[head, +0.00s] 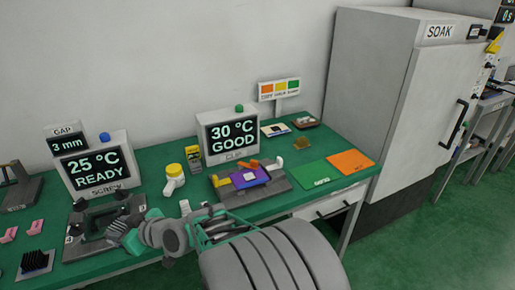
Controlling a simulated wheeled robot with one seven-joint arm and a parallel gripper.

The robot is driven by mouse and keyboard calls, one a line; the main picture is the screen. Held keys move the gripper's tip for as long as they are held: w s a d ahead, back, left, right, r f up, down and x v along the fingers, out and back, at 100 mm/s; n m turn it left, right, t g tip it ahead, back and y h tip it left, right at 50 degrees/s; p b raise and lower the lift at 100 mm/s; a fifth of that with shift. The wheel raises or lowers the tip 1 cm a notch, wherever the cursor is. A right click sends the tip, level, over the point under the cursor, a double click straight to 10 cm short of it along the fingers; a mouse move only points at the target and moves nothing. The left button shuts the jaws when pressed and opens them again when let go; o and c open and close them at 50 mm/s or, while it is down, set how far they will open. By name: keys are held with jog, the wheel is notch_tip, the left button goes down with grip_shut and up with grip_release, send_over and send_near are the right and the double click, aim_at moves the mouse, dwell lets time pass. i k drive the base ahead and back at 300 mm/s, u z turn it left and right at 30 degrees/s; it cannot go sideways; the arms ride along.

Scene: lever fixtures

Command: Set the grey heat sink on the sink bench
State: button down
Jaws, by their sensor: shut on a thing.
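My gripper (130,239) reaches in from the lower right over the front left of the green bench (225,213). It is shut on a small grey ridged piece (117,228), which looks like the grey heat sink. The piece is at the right side of the dark SCREW fixture (78,247); I cannot tell whether it touches the fixture. My arm and wrist hide part of the bench front. A black finned heat sink (36,261) sits on a pad at the lower left. No label reading sink bench is legible.
The 25 °C READY display (95,168) stands behind the SCREW fixture. Right of my gripper are a yellow-capped white bottle (174,180), the clip fixture (249,181) under a 30 °C GOOD display (228,137), and green (313,175) and orange (350,161) mats. A SOAK cabinet (385,85) stands at right.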

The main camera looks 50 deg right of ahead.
aim_at(327, 140)
jog(key=u, duration=2.4)
jog(key=k, duration=1.75)
jog(key=z, duration=2.7)
jog(key=i, duration=0.5)
